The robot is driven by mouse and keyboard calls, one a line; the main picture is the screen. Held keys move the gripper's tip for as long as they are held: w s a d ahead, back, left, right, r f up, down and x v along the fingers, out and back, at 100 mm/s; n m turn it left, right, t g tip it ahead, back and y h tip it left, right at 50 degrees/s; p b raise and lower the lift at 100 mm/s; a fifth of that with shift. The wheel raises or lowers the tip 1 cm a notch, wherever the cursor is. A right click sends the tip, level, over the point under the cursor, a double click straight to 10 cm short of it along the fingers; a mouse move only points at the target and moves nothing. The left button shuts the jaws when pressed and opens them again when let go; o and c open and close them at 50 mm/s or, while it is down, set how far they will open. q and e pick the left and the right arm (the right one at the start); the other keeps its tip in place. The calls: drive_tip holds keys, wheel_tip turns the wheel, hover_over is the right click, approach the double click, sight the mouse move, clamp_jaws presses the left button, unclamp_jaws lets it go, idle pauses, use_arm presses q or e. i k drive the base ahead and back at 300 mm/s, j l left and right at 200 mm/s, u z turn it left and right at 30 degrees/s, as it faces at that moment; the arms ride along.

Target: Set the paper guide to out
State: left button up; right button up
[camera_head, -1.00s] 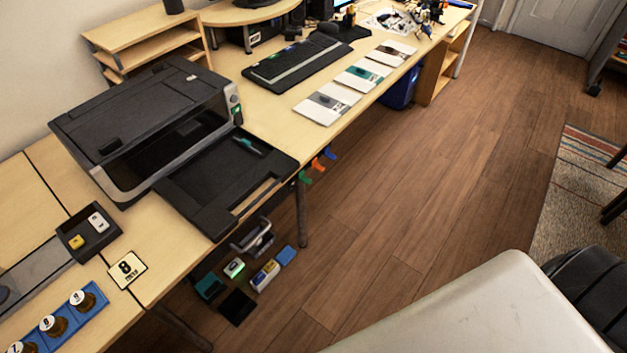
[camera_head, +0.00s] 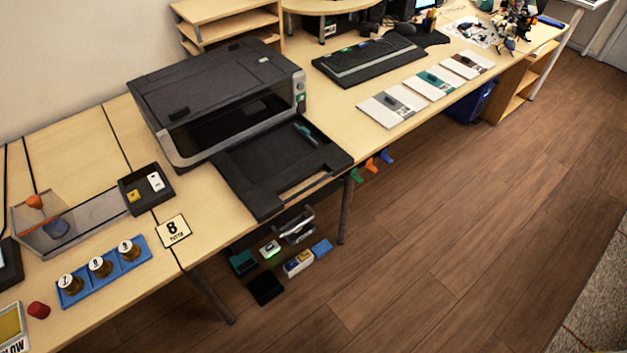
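A black printer (camera_head: 218,98) stands on the wooden desk at the left of the middle. Its black output tray (camera_head: 278,172) extends out toward the desk's front edge. A small teal-green piece (camera_head: 304,131) lies on the tray near its right rear side; it may be the paper guide, but I cannot tell its setting. A green-lit button (camera_head: 301,98) shows on the printer's right front corner. Neither of my grippers is in view.
A keyboard (camera_head: 368,60) and booklets (camera_head: 392,104) are to the right. Floor (camera_head: 450,220) in front is mostly clear.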

sight(303, 131)
drive_tip(key=l, duration=0.7)
drive_tip(key=l+u, duration=0.15)
drive_tip(key=l, duration=0.55)
drive_tip(key=k, duration=0.05)
